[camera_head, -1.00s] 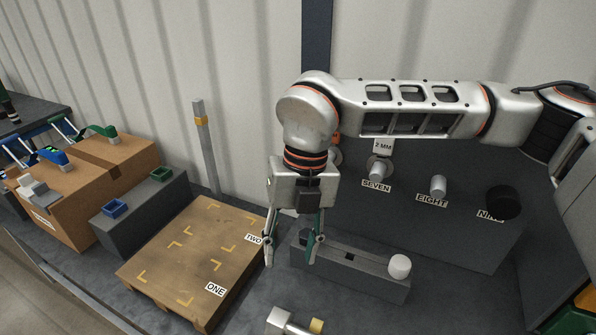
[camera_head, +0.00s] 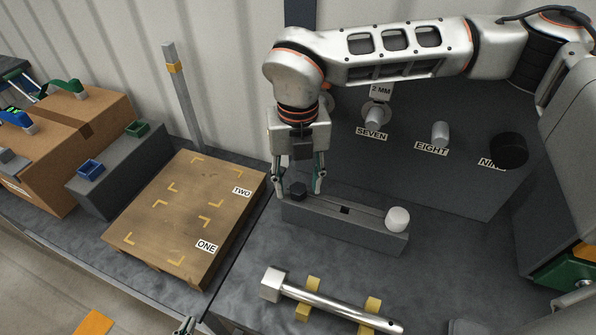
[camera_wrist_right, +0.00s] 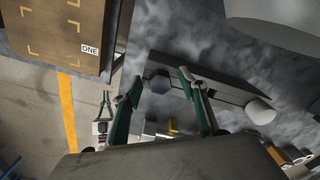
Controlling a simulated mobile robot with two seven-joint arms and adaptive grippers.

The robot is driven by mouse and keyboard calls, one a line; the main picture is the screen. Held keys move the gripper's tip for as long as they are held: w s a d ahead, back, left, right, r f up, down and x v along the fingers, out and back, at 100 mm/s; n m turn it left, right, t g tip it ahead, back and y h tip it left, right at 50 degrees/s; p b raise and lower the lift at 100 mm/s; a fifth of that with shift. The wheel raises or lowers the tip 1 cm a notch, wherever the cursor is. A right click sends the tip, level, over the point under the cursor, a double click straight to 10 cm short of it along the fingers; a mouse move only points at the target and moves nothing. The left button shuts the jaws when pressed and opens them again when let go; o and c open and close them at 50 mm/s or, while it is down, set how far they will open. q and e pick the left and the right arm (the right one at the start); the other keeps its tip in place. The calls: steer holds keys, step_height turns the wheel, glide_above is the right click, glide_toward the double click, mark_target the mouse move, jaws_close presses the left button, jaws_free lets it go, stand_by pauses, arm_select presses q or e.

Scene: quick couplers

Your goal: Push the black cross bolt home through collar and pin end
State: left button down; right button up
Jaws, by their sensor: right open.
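A black hex-headed bolt (camera_head: 298,190) stands at the left end of a long grey block (camera_head: 330,224); its shank is hidden. It also shows in the right wrist view (camera_wrist_right: 159,81). My right gripper (camera_head: 300,188) is open, its green-backed fingers on either side of the black head, apart from it as far as I can tell. A silver pin (camera_head: 340,305) with a square end (camera_head: 271,283) lies on yellow supports in front. I cannot make out the collar for certain. My left gripper (camera_head: 186,326) barely enters at the bottom edge; it is small in the wrist view (camera_wrist_right: 104,105).
A white round knob (camera_head: 398,217) stands on the block's right end. A wooden pallet (camera_head: 185,215) and a cardboard box (camera_head: 85,130) are to the left.

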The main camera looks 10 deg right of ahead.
arm_select(q)
steer(key=shift+w+r, duration=0.15)
arm_select(e)
steer(key=shift+f, duration=0.15)
jaws_close()
arm_select(q)
steer(key=shift+f, duration=0.25)
